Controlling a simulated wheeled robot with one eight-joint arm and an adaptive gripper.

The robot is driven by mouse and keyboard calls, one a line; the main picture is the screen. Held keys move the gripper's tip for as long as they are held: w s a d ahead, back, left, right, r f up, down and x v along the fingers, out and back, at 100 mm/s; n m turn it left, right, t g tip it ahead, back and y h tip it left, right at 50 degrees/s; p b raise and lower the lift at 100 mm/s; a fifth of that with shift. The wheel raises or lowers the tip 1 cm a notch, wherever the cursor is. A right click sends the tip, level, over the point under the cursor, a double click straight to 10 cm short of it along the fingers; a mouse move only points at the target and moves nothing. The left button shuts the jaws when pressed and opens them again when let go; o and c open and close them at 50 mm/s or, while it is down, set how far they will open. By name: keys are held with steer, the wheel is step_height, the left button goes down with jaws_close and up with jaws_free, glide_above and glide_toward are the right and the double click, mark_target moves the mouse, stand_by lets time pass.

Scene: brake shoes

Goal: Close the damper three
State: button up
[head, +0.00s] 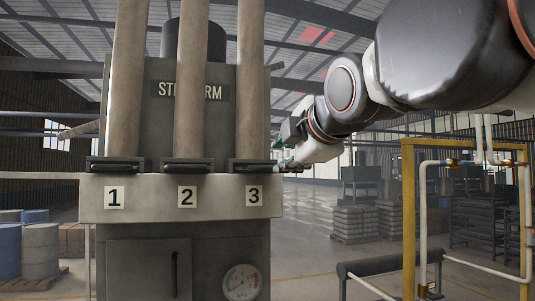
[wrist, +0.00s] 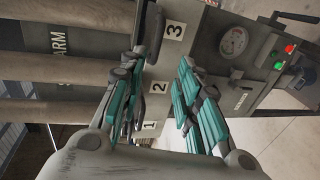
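Damper three (head: 257,166) is a dark flat slide at the foot of the right-hand pipe, just above the label 3 (head: 254,196). My gripper (head: 285,166) is at the right end of this damper, beside the machine; whether it touches the damper is unclear. In the wrist view, my gripper (wrist: 163,64) has its two teal fingers spread apart, with the numbered panel showing between them. The dark part of damper three (wrist: 152,32) shows by the left fingertip, partly hidden. I see nothing held between the fingers.
Damper two (head: 188,166) and damper one (head: 114,165) sit in the same row on the grey machine (head: 150,212). A pressure gauge (head: 242,281) is below. A yellow frame with white pipes (head: 408,220) stands at the right.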

mark_target(269, 167)
steer(key=x, duration=0.4)
steer(key=p+x, duration=0.1)
steer(key=x, duration=0.4)
steer(key=p+x, duration=0.1)
steer(key=x, duration=0.3)
steer(key=shift+w+a+r, duration=0.15)
steer(key=shift+w+a, duration=0.05)
steer(key=shift+w, duration=0.2)
jaws_close()
